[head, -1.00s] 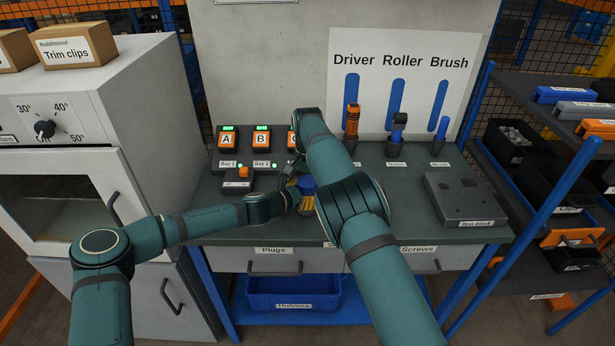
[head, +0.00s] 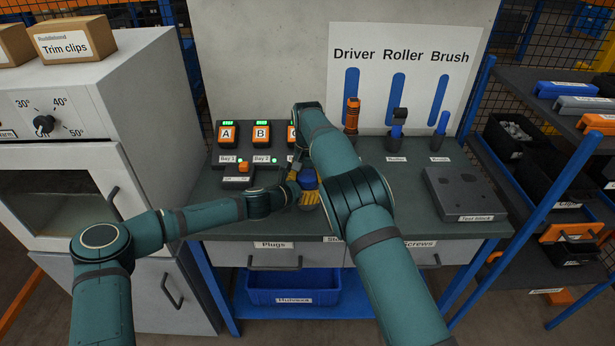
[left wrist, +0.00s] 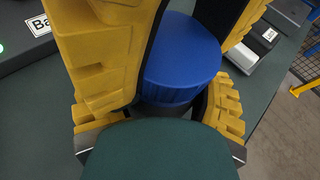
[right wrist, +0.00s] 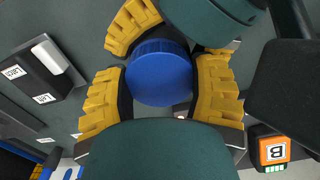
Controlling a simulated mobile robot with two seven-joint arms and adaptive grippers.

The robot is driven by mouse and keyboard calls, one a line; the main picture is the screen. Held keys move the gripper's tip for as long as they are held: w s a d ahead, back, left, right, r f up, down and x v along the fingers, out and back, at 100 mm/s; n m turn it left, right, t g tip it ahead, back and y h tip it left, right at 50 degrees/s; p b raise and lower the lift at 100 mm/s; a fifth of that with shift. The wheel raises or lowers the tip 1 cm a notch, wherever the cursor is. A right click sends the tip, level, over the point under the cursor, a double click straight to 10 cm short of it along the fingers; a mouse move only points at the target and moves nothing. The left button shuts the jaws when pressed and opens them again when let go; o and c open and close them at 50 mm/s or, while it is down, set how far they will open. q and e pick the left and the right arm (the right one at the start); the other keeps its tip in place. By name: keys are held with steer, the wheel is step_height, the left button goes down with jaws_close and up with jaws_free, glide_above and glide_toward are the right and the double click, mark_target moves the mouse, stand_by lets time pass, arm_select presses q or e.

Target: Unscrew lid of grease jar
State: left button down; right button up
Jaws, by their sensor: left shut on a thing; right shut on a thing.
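The grease jar has a blue ribbed lid (head: 308,182), which also shows in the left wrist view (left wrist: 182,60) and the right wrist view (right wrist: 160,75). Its dark body (left wrist: 160,108) shows just below the lid. It stands upright on the bench. My left gripper (head: 300,196) has its yellow fingers low around the jar body, from the left. My right gripper (right wrist: 160,85) comes from above, its yellow fingers on both sides of the blue lid. In the head view my right arm hides most of the right gripper and part of the jar. The lid sits on the body.
Chargers A (head: 228,133) and B (head: 262,133) stand behind the jar. Driver (head: 352,117), roller (head: 398,125) and brush (head: 440,132) stand at the back right. A test block (head: 465,193) lies right; the bench between is clear.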

mark_target(307, 175)
steer(key=o, duration=1.3)
steer(key=shift+c, duration=0.2)
steer(key=shift+r, duration=0.1)
steer(key=shift+r, duration=2.25)
step_height(307, 175, up, 3)
steer(key=m, duration=0.2)
steer(key=shift+m, duration=0.3)
steer(key=shift+f, duration=3.85)
